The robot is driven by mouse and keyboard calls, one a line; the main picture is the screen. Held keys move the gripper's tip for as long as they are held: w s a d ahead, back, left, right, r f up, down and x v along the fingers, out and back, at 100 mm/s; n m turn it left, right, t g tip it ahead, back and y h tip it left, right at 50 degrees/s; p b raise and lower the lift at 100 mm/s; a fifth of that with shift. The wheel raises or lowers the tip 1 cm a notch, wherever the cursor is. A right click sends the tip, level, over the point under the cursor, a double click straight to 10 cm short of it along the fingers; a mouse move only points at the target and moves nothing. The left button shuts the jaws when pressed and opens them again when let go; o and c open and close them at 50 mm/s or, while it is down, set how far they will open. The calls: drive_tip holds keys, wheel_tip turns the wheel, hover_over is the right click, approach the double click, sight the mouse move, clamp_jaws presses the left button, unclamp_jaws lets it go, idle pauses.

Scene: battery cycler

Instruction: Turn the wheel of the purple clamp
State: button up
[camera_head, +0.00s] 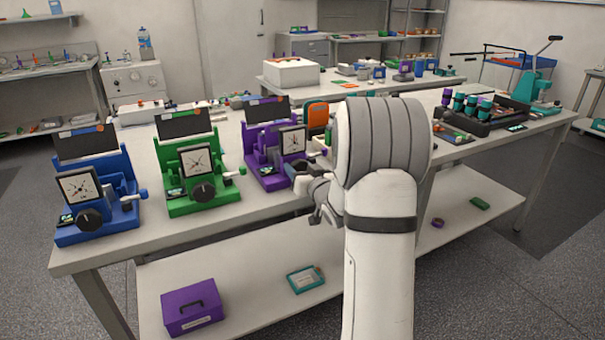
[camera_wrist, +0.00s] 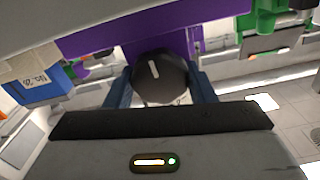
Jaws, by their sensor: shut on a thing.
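The purple clamp (camera_head: 259,150) stands on the table to the right of the green clamp, with a square white dial (camera_head: 292,141) on its front. Its black wheel (camera_wrist: 161,77) shows in the wrist view with a white mark near the top, tilted slightly left. My gripper (camera_wrist: 160,92) has its two blue-grey fingers on either side of the wheel and is shut on it. In the head view my gripper (camera_head: 305,182) is at the clamp's front right, and the wheel is mostly hidden there by it.
The green clamp (camera_head: 195,165) and blue clamp (camera_head: 95,195) stand to the left. An orange-faced device (camera_head: 317,116) is close behind my arm. A black tray (camera_head: 485,118) with several cylinders lies at the right. The floor in front is open.

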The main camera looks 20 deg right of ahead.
drive_tip(key=o, duration=1)
drive_tip(key=shift+c, duration=0.2)
drive_tip(key=s, duration=0.7)
drive_tip(key=shift+s, duration=0.4)
drive_tip(key=shift+d, duration=0.15)
